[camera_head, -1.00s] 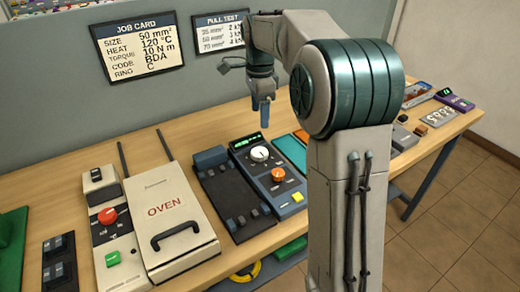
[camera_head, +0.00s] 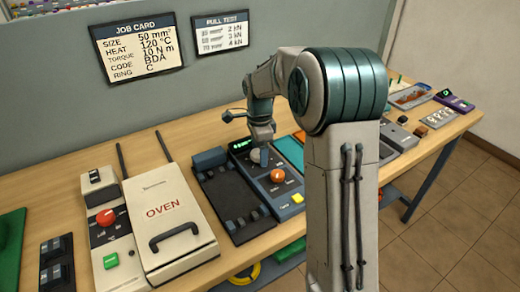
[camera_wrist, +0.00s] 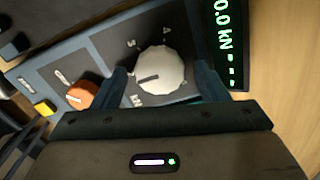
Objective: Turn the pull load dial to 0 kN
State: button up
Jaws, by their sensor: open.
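The pull load dial (camera_wrist: 165,68) is a round white knob with a dark pointer line, which points left in the wrist view. Printed marks surround it; some are hard to read. The green display (camera_wrist: 224,35) beside it shows 0.0 kN, its upper end cut off. My gripper (camera_wrist: 162,76) is open, with one dark finger on each side of the dial; I cannot tell whether they touch it. In the head view my gripper (camera_head: 260,157) is down at the dial on the blue-grey pull tester (camera_head: 265,190) and mostly hides the dial.
On the same panel are an orange knob (camera_wrist: 82,95) and a yellow button (camera_wrist: 44,107). A dark tray device (camera_head: 232,200) and the oven (camera_head: 168,205) stand to the left. A teal panel (camera_head: 290,152) lies close on the right.

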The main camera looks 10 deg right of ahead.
jog(key=shift+c, duration=0.2)
jog(key=c, duration=0.9)
jog(key=shift+c, duration=0.2)
